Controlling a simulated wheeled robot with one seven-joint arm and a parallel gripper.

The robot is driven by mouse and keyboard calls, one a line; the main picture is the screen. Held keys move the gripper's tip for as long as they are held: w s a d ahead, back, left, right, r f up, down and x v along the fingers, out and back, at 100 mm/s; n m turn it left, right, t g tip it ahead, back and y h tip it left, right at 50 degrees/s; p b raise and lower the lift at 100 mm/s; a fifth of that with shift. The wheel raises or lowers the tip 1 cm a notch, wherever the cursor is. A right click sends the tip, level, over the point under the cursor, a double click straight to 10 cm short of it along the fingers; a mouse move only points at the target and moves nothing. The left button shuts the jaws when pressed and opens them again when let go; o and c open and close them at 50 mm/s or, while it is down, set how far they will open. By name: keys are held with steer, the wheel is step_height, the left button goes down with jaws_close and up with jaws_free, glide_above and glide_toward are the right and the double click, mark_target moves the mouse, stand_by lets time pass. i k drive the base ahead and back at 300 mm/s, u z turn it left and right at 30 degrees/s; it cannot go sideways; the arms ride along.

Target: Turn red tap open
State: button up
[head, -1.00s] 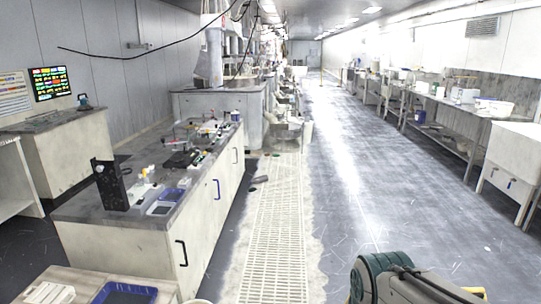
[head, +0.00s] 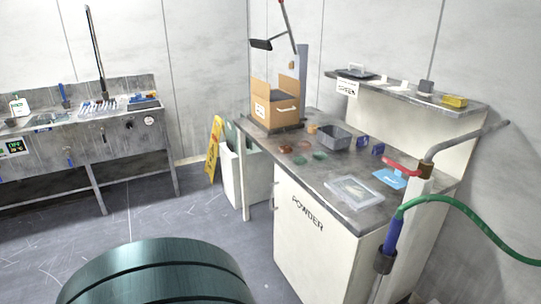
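The red tap handle (head: 402,166) shows at the right in the head view, at the front right corner of a bench marked POWDER. It lies roughly level and points left from a brownish valve body (head: 426,170) at the end of a grey pipe (head: 470,138). Whether the valve is open or shut cannot be told. My gripper is not in view. A dark teal rounded part of my own arm fills the bottom left of the view, well apart from the tap.
A green hose (head: 470,212) with a blue end piece (head: 392,236) arches in front of the POWDER bench (head: 322,248). A clear tray (head: 354,192) and a cardboard box (head: 276,103) stand on the bench. A yellow floor sign (head: 214,150) stands left. Floor in the middle is clear.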

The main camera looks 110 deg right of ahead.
mark_target(405, 171)
steer(key=z, duration=5.1)
steer(key=k, duration=0.65)
steer(key=z, duration=0.65)
steer(key=i, duration=1.2)
steer(key=u, duration=0.05)
